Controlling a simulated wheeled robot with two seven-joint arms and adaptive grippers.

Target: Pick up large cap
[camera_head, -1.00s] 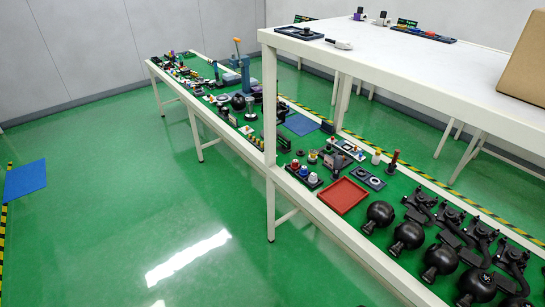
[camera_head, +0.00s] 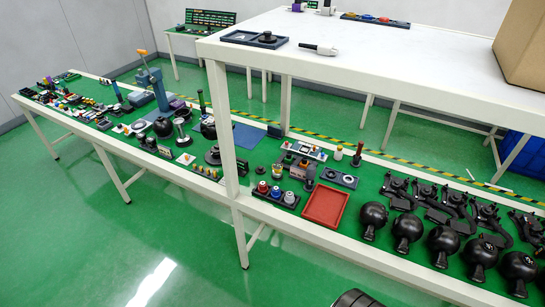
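I cannot tell for certain which piece is the large cap. A dark tray (camera_head: 240,37) on the raised white table holds a round black piece (camera_head: 267,36) that looks like a cap. On the lower green bench, a dark holder (camera_head: 291,202) carries a few small knob-like caps, including a red one (camera_head: 276,191), a blue one and a pale one. A dark plate with round pale rings (camera_head: 338,178) lies near them. Neither of my grippers shows. A dark rounded part at the bottom edge is cut off, and I cannot tell what it is.
The long bench (camera_head: 140,147) is crowded with tools and parts. A red tray (camera_head: 326,206) is empty. Several black ball-shaped units (camera_head: 407,228) fill its right part. A white table leg (camera_head: 222,130) rises in front. A cardboard box (camera_head: 535,40) stands upper right. Green floor is clear at left.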

